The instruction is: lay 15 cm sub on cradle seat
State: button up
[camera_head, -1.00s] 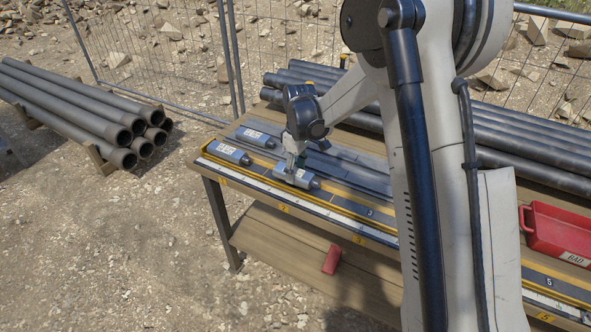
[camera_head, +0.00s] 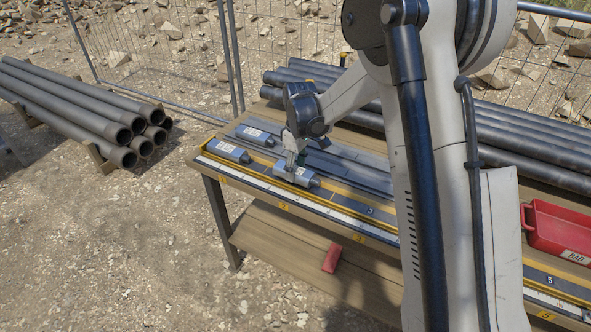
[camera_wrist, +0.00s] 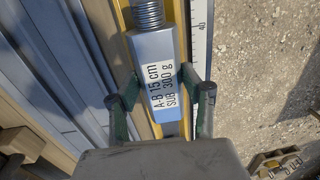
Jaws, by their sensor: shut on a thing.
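The 15 cm sub (camera_wrist: 159,78) is a grey metal block with a threaded end and a white label reading "A-B 15 cm SUB 300 g" in the wrist view. My gripper (camera_wrist: 166,92) is shut on it, with a green-padded finger on each side. In the head view my gripper (camera_head: 291,165) points down at the bench's front left, holding the sub (camera_head: 298,176) at or just above the yellow-edged rail. I cannot tell whether the sub touches what is below. I cannot make out the cradle seat clearly.
Two similar labelled subs (camera_head: 228,151) (camera_head: 255,136) lie on the bench to the left. Long dark pipes (camera_head: 500,140) lie along its back. A red tray marked BAD (camera_head: 560,232) stands at right. A red block (camera_head: 332,259) rests on the lower shelf.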

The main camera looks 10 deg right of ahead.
jog(key=shift+f+b, duration=0.5)
jog(key=o, duration=1.8)
jog(key=shift+r, duration=0.15)
jog(key=shift+r+p, duration=1.55)
jog(key=shift+r, duration=1.8)
jog(key=shift+r, duration=0.1)
